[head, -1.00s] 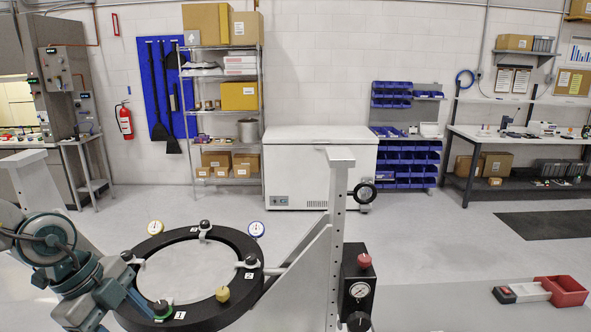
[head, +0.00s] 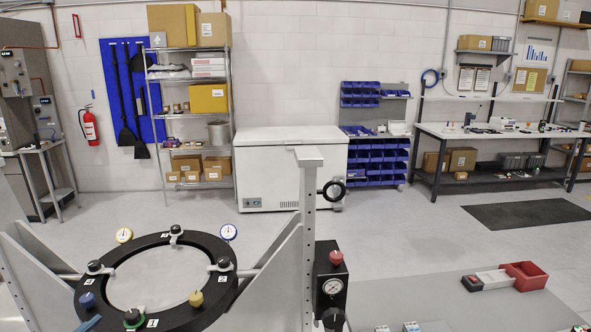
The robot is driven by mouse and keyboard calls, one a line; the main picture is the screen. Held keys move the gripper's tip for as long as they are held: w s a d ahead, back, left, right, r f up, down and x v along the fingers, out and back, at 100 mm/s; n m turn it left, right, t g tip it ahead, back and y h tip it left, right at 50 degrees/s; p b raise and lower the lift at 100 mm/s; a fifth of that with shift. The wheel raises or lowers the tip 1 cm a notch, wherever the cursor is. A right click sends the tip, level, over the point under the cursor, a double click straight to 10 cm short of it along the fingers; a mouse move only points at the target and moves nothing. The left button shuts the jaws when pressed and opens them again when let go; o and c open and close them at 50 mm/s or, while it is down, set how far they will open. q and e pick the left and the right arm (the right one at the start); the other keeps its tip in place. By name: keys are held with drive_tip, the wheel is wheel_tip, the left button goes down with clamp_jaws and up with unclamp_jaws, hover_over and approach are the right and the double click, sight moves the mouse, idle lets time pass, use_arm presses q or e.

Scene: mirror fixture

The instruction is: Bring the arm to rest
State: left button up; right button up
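A black ring-shaped mirror fixture (head: 226,281) stands at the lower left in a grey frame, with numbered clamps around it. A blue knob (head: 87,299), a green-collared knob (head: 132,317) and a yellow knob (head: 196,299) sit along its near side. A small teal-blue piece, which looks like the tip of my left gripper (head: 88,324), shows at the bottom edge just below the blue knob. The rest of that arm is out of view, and I cannot tell whether its fingers are open. My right gripper is not in view.
A grey upright post (head: 308,235) stands right of the ring, with a black gauge box (head: 330,285) beside it. A red tray (head: 527,276) lies on the bench at the right. Small items show at the bottom edge. The bench's middle right is mostly clear.

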use_arm(q)
drive_tip(key=s+a+f+n+g+y, duration=0.2)
drive_tip(key=s+f+n+y, duration=0.25)
drive_tip(key=f, duration=0.35)
drive_tip(key=s+d+f+n+g, duration=0.1)
drive_tip(key=s+d+f+g, duration=0.4)
drive_tip(key=s+f, duration=0.25)
drive_tip(key=s+d+f+n+g, duration=0.2)
drive_tip(key=s+d+f+g, duration=0.4)
drive_tip(key=s, duration=0.3)
drive_tip(key=a+f+b, duration=0.3)
drive_tip(key=f+b, duration=0.5)
drive_tip(key=f, duration=3.2)
drive_tip(key=s+f+g+b, duration=0.1)
drive_tip(key=s+f+b, duration=0.2)
drive_tip(key=s+f, duration=0.6)
drive_tip(key=s+a+f+b, duration=0.1)
drive_tip(key=s+f+b, duration=0.2)
drive_tip(key=s+f, duration=0.7)
wheel_tip(320, 180, down, 6)
drive_tip(key=shift+a+f+g+h, duration=0.15)
drive_tip(key=shift+f+g+h, duration=0.1)
drive_tip(key=shift+g+h, duration=0.2)
